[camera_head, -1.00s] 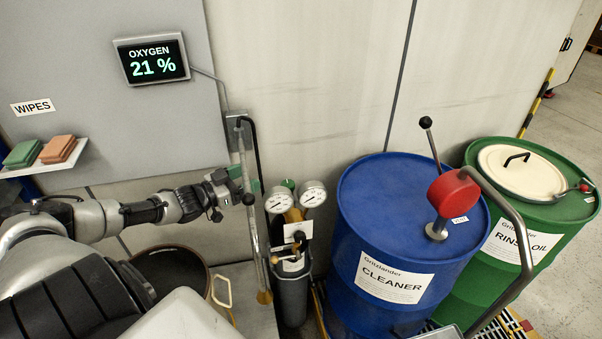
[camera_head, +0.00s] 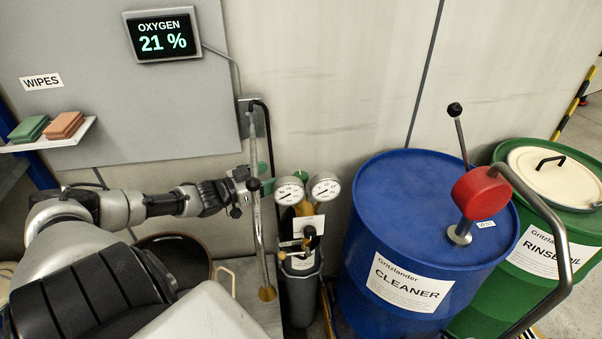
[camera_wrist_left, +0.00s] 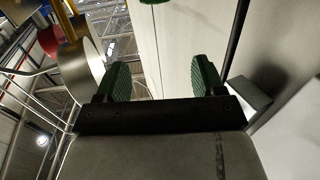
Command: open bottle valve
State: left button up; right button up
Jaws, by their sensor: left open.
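The gas bottle (camera_head: 301,295) is a dark cylinder in a holder left of the blue drum. It carries two round gauges, and a green valve knob (camera_head: 300,177) shows just above and between them. My left gripper (camera_head: 262,177) is open and empty, left of the knob and apart from it, close to an upright metal rod. In the left wrist view its two green fingers (camera_wrist_left: 161,80) stand apart with nothing between them. A green piece (camera_wrist_left: 153,2), perhaps the knob, is cut off at the top edge there. My right gripper is not in view.
The upright rod (camera_head: 256,210) stands beside my left gripper. A blue CLEANER drum (camera_head: 395,215) with a red pump head (camera_head: 481,192) is right of the bottle, and a green RINSE OIL drum (camera_head: 545,225) is beyond. An oxygen display (camera_head: 162,35) reads 21 %.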

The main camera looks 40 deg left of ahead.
pick_arm(q)
jog(key=b, duration=0.3)
send_near(301, 175)
jog(key=shift+b+x, duration=0.5)
jog(key=shift+x, duration=4.5)
jog(key=shift+f, duration=0.1)
